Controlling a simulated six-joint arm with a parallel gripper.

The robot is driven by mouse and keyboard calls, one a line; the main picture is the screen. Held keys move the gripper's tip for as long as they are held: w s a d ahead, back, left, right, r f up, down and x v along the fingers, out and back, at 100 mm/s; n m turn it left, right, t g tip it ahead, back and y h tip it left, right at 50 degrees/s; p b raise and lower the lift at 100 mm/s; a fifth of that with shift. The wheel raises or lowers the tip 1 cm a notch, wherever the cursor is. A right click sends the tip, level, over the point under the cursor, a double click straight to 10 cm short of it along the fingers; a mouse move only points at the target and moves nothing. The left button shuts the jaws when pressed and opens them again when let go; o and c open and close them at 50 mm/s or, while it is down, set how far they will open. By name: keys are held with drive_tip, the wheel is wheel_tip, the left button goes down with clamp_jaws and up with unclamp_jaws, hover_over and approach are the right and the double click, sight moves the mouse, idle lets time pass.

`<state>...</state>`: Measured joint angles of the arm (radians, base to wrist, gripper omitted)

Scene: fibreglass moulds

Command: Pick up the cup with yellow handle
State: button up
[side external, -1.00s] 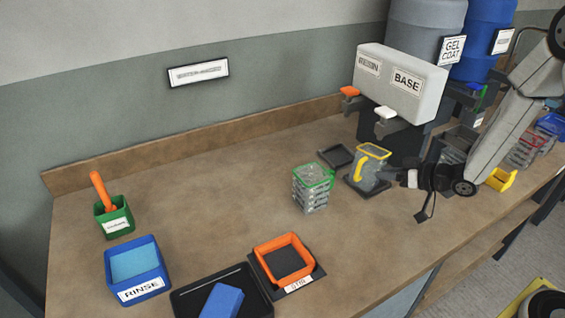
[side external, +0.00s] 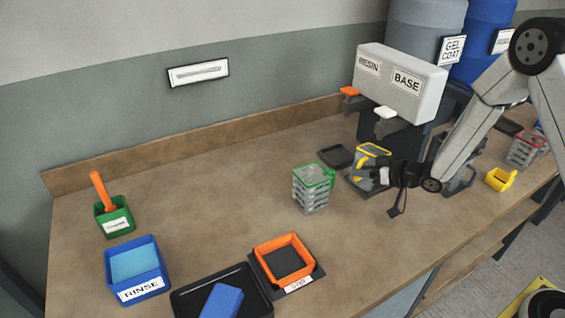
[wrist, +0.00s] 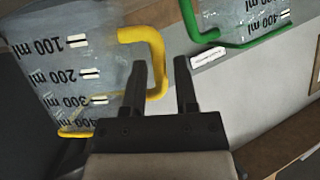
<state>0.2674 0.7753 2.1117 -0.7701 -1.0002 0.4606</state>
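The clear cup with the yellow handle (side external: 373,150) stands on a dark pad at the back right, partly hidden by my gripper (side external: 372,176) in the side view. In the wrist view the cup (wrist: 72,75) fills the left side, with printed ml marks that appear upside down. Its yellow handle (wrist: 158,62) lies between the two fingertips of my gripper (wrist: 160,68). The fingers are apart, with a gap visible on both sides of the handle. Whether either finger touches it cannot be told.
The resin dispenser (side external: 402,82) is behind. A yellow bin (side external: 501,179) is at right.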

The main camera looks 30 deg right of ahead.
drive_tip(key=shift+w+a+f, duration=0.1)
drive_tip(key=shift+w, duration=0.1)
drive_tip(key=shift+c, duration=0.2)
clamp_jaws()
idle(1.4)
